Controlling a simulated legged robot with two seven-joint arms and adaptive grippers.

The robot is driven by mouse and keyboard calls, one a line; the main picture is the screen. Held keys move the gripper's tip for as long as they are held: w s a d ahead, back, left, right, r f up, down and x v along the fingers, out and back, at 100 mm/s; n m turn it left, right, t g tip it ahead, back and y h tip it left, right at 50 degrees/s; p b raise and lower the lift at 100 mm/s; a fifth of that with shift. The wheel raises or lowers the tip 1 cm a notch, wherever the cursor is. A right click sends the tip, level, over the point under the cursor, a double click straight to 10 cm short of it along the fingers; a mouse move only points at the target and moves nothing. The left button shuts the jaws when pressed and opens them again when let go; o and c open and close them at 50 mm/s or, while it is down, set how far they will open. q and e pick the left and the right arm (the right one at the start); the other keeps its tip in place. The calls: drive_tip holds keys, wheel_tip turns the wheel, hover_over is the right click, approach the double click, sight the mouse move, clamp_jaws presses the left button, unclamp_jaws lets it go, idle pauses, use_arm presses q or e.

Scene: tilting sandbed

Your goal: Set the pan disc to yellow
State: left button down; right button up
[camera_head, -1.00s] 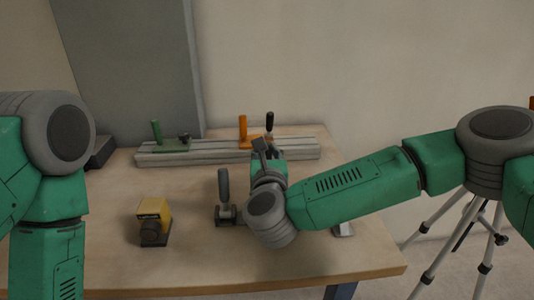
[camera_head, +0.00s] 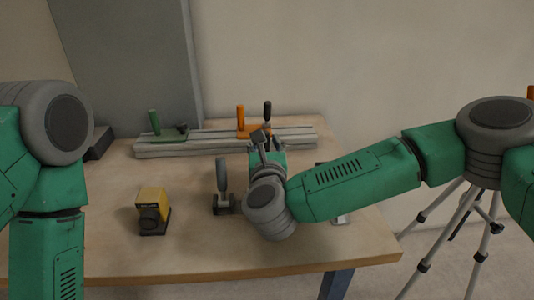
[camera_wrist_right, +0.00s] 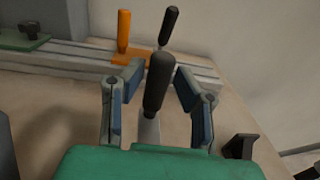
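I cannot make out a pan disc or a yellow mark on one in either view. My right gripper (camera_head: 262,143) is over the table in front of the rail; it also shows in the right wrist view (camera_wrist_right: 158,92). Its fingers are open, one on each side of a black-handled lever (camera_wrist_right: 158,82) with a pale stem. I cannot tell whether they touch it. The lever's base is hidden behind the green gripper body. My left arm hangs at the left edge of the head view, its gripper out of frame.
A metal rail (camera_head: 215,145) carries a green-handled carriage (camera_head: 165,135) and an orange-handled one (camera_head: 255,130). A yellow and black box (camera_head: 153,209) stands on the table (camera_head: 110,255). A grey-handled upright device (camera_head: 222,182) stands close left of my right wrist. A tripod (camera_head: 450,240) stands right.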

drive_tip(key=s, duration=1.1)
drive_tip(key=shift+s+d, duration=0.1)
drive_tip(key=shift+s, duration=0.2)
